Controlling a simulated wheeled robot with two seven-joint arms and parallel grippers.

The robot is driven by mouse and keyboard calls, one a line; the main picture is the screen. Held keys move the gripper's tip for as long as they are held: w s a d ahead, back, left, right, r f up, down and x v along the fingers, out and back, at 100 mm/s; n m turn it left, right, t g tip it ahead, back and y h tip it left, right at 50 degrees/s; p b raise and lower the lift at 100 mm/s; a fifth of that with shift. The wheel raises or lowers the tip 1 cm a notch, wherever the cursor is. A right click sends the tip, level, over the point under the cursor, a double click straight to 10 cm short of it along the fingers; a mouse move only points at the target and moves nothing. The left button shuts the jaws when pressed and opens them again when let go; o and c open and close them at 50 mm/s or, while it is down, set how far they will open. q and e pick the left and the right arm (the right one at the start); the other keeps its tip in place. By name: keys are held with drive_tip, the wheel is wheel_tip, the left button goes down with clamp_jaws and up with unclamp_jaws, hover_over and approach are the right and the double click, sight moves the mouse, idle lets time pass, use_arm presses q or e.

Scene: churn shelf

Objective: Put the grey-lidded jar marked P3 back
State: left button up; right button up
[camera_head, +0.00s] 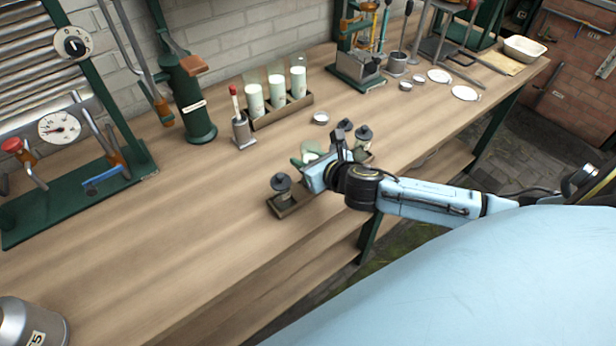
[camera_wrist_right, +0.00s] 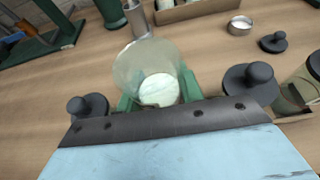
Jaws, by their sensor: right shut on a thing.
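My right gripper (camera_head: 308,163) is shut on a clear glass jar with pale contents. In the right wrist view this jar (camera_wrist_right: 143,62) sits between the green fingers (camera_wrist_right: 158,95), with no lid visible on it. A jar with a dark grey knobbed lid (camera_head: 281,184) stands in a small wooden holder (camera_head: 288,208) left of the gripper; its lid shows at the left of the right wrist view (camera_wrist_right: 88,106). Another dark grey lid (camera_head: 364,133) is just beyond the gripper, right of it in the wrist view (camera_wrist_right: 250,84). No P3 mark is readable. My left gripper is out of view.
A wooden rack (camera_head: 282,112) with several milk-filled glasses stands behind. A small round tin (camera_head: 320,118) and another dark lid (camera_head: 345,125) are beyond the gripper. A green press (camera_head: 193,110) and gauge stand (camera_head: 100,185) are left. The bench's front left is mostly clear.

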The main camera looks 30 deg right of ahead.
drive_tip(key=shift+f+b, duration=0.8)
drive_tip(key=shift+f, duration=2)
drive_tip(key=shift+f, duration=0.15)
drive_tip(key=o, duration=1.2)
drive_tip(key=shift+r, duration=0.2)
drive_tip(key=p+v, duration=0.1)
drive_tip(key=v, duration=1.1)
drive_tip(key=shift+f, duration=0.1)
